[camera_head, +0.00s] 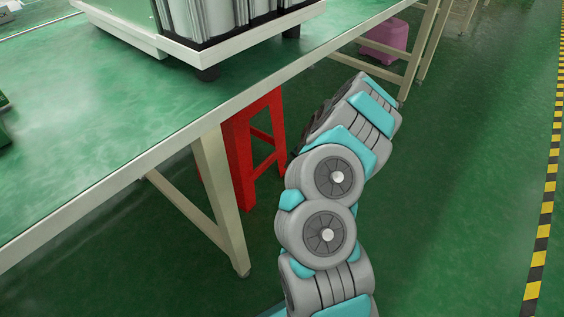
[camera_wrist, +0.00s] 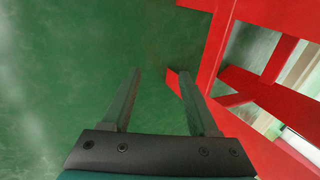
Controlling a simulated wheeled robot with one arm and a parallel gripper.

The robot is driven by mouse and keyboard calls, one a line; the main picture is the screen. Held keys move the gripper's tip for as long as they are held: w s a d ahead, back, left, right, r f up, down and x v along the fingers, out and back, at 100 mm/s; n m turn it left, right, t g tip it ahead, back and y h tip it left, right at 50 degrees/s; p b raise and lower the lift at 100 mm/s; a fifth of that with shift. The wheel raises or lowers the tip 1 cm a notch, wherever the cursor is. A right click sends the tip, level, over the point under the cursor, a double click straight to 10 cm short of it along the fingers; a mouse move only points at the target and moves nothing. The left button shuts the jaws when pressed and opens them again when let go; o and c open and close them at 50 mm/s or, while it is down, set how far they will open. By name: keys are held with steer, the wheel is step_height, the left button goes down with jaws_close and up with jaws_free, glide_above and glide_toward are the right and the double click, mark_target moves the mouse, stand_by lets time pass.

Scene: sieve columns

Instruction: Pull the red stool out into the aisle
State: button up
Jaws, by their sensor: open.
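The red stool (camera_head: 242,158) stands under the green-topped workbench in the head view, partly hidden by the bench edge, a bench leg and my arm. Its red legs and crossbars also show in the wrist view (camera_wrist: 212,50), filling the right side. My gripper (camera_wrist: 160,78) is open and empty in the wrist view, with its two fingers apart over the green floor. The right finger is close beside a red stool leg; I cannot tell whether they touch. In the head view my arm reaches toward the stool, and the gripper is hidden behind it.
The workbench (camera_head: 128,165) has a pale edge and a pale leg (camera_head: 220,195) just left of the stool. A white-framed rack (camera_head: 215,45) stands on it. A pink container (camera_head: 385,38) sits under the bench farther back. The aisle floor (camera_head: 460,170) at right is clear.

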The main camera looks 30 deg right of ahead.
mark_target(265, 162)
steer(key=w+a+b, duration=0.2)
steer(key=w+b, duration=0.1)
steer(key=w, duration=0.1)
steer(key=w+a+f+b, duration=0.1)
steer(key=w+b, duration=0.3)
steer(key=w+a+b, duration=0.2)
steer(key=w+b, duration=0.1)
steer(key=w, duration=0.1)
steer(key=shift+w+a+f+b, duration=0.3)
steer(key=shift+w+f+b, duration=0.05)
steer(key=shift+w, duration=0.05)
steer(key=shift+w+a+f, duration=0.15)
steer(key=shift+w, duration=0.1)
steer(key=shift+f+b, duration=1.15)
steer(key=shift+f, duration=1.4)
jaws_close()
steer(key=shift+r, duration=0.1)
